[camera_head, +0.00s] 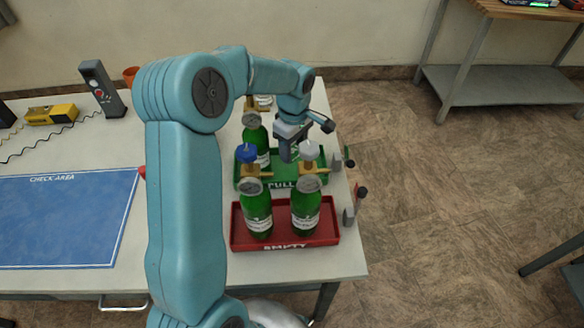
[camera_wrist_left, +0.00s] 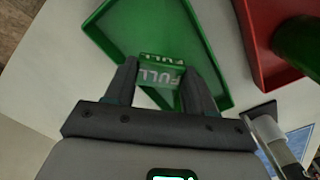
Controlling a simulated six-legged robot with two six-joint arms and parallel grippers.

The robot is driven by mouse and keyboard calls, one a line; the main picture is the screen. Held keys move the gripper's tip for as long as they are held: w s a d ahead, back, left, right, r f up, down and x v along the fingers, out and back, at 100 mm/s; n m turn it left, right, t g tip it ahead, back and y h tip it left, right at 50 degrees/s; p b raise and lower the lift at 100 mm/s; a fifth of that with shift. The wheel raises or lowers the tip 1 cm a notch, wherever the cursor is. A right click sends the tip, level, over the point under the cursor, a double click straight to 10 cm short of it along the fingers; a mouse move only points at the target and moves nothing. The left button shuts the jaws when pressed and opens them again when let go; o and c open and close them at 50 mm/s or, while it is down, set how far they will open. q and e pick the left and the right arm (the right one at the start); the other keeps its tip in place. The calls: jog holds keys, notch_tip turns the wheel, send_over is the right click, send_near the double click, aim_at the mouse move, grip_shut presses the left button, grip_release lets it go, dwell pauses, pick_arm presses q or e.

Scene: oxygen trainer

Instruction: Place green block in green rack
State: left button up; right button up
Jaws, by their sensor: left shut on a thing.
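My left gripper (camera_head: 288,154) hangs over the green rack (camera_head: 244,183), a shallow tray marked FULL, in the head view. In the left wrist view the left gripper (camera_wrist_left: 160,87) is shut on the green block (camera_wrist_left: 161,75), whose faces read FULL in white. The block sits between the fingertips, over the near part of the green rack (camera_wrist_left: 130,35). I cannot tell whether it touches the rack floor. In the head view the block cannot be made out behind the gripper and bottle tops. My right gripper is not in view.
A green bottle (camera_head: 256,140) stands at the green rack's left. A red tray (camera_head: 322,240) marked EMPTY holds two green bottles (camera_head: 257,212) in front. Fittings (camera_head: 350,215) line the table's right edge. A blue mat (camera_head: 65,225) marked CHECK AREA lies clear at left.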

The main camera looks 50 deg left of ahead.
aim_at(291, 170)
pick_arm(q)
jog(key=shift+s+f, duration=0.25)
jog(key=shift+s, duration=0.05)
jog(key=shift+s+f+b, duration=0.2)
jog(key=shift+f+b, duration=0.1)
jog(key=shift+b, duration=0.05)
jog(key=f+b, duration=0.2)
jog(key=f, duration=0.2)
jog(key=shift+w+a+f+b, duration=0.1)
jog(key=shift+w+f+b, duration=0.1)
jog(key=shift+w+b, duration=0.15)
jog(key=shift+s+r, duration=0.25)
jog(key=shift+s, duration=0.1)
jog(key=shift+w+f, duration=0.1)
jog(key=shift+f, duration=0.15)
jog(key=o, duration=1)
jog(key=shift+r, duration=0.1)
